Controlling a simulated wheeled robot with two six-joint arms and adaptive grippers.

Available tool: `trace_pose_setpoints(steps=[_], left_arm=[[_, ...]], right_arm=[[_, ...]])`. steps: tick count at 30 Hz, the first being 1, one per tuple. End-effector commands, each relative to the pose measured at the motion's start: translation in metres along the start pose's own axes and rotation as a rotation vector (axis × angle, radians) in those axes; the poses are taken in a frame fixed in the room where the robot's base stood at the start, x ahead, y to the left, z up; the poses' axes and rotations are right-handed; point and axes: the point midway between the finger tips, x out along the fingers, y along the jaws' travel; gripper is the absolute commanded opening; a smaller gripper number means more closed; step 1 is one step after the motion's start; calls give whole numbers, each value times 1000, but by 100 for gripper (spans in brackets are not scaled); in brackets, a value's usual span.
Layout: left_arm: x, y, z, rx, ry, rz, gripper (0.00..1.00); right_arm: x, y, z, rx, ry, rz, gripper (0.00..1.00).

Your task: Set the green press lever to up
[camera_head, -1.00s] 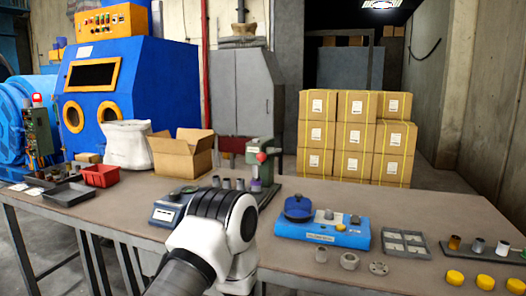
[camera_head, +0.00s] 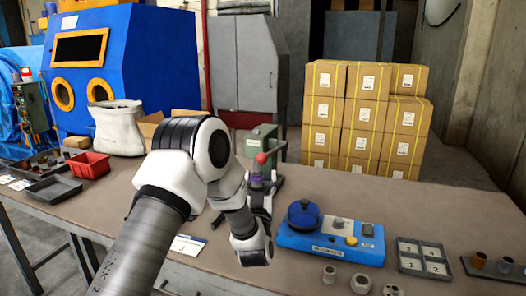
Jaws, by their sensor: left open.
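The green press (camera_head: 266,138) stands upright on the workbench behind my left arm. Its lever ends in a red knob (camera_head: 261,158), which shows in front of the green column. The lever's shaft is too small to make out clearly. A purple part (camera_head: 256,181) sits low at the press. My left gripper (camera_head: 259,196) is dark and open, just in front of and below the red knob. My left wrist and arm links hide part of its body and the bench around the press base. I cannot tell whether the fingers touch the press. My right gripper is out of view.
A blue fixture (camera_head: 318,243) and a numbered grey tray (camera_head: 420,266) lie to the right on the bench (camera_head: 400,205). An open cardboard box (camera_head: 150,125) is partly behind my arm. A red bin (camera_head: 88,165) and dark tray (camera_head: 53,189) are at left. Stacked cartons stand behind.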

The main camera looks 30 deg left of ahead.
Motion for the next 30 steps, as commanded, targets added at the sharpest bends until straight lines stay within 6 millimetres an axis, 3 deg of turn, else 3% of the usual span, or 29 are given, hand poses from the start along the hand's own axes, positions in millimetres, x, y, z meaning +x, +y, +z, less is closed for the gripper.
trace_pose_setpoints(steps=[13,22,23,27,28,30], left_arm=[[70,0,-1,-1,1,-1,61],[77,0,0,0,-1,1,61],[77,0,0,0,-1,1,58],[77,0,0,0,-1,1,8],[77,0,0,0,-1,1,0],[77,0,0,0,-1,1,0]], right_arm=[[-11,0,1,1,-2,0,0],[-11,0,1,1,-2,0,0],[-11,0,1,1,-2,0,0],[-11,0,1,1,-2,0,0],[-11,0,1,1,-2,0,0],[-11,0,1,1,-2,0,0]])
